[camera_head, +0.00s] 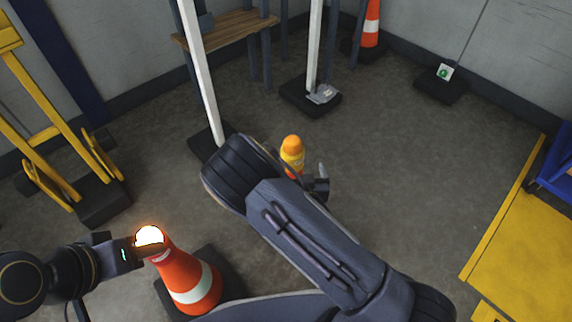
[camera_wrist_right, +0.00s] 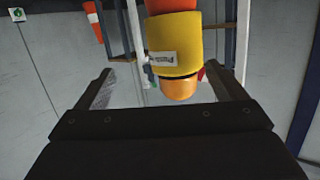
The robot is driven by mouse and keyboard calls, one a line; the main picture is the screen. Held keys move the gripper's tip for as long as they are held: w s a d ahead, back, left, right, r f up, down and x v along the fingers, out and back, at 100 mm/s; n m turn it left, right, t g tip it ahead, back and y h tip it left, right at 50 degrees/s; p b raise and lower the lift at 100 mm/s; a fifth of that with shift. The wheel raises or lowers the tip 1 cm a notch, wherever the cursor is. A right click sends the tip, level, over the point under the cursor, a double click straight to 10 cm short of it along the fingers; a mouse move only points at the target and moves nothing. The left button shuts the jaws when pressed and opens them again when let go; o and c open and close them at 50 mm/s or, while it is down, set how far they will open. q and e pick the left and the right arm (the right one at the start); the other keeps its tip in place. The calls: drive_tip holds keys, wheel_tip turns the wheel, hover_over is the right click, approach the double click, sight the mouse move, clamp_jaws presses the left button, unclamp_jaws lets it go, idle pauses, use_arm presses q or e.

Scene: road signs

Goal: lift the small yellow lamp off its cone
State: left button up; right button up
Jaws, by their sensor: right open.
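The small yellow lamp (camera_head: 291,158) with an orange dome stands upright beyond my right forearm in the head view. In the right wrist view the yellow lamp (camera_wrist_right: 174,40) appears upside down, with a printed label and a red-orange part adjoining its base. My right gripper (camera_wrist_right: 160,70) is open, its fingers apart on either side of the lamp's line; contact cannot be told. In the head view the right gripper (camera_head: 316,184) is mostly hidden by my arm, as is whatever supports the lamp. My left gripper (camera_head: 128,251) is beside a glowing lamp (camera_head: 149,237); its jaw state is unclear.
An orange-white cone (camera_head: 192,283) stands under the glowing lamp at front left. White posts (camera_head: 203,80) on dark bases and a wooden shelf (camera_head: 228,31) are behind. Yellow frames (camera_head: 45,105) stand left; a yellow platform (camera_head: 525,250) is right. Floor between is clear.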

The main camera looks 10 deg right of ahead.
sight(292, 154)
drive_tip(key=shift+w+a+f+n+t+y+b, duration=0.1)
drive_tip(key=shift+a+f+n+t+y+b, duration=0.2)
drive_tip(key=shift+a+f+n+t+y, duration=0.25)
drive_tip(key=w, duration=0.2)
drive_tip(key=w+b, duration=0.1)
drive_tip(key=w, duration=0.2)
drive_tip(key=w+b, duration=0.1)
drive_tip(key=w, duration=0.1)
drive_tip(key=shift+w+a+f, duration=0.25)
drive_tip(key=shift+w+a, duration=0.05)
drive_tip(key=shift+w, duration=0.05)
drive_tip(key=shift+c, duration=0.2)
drive_tip(key=c, duration=1.2)
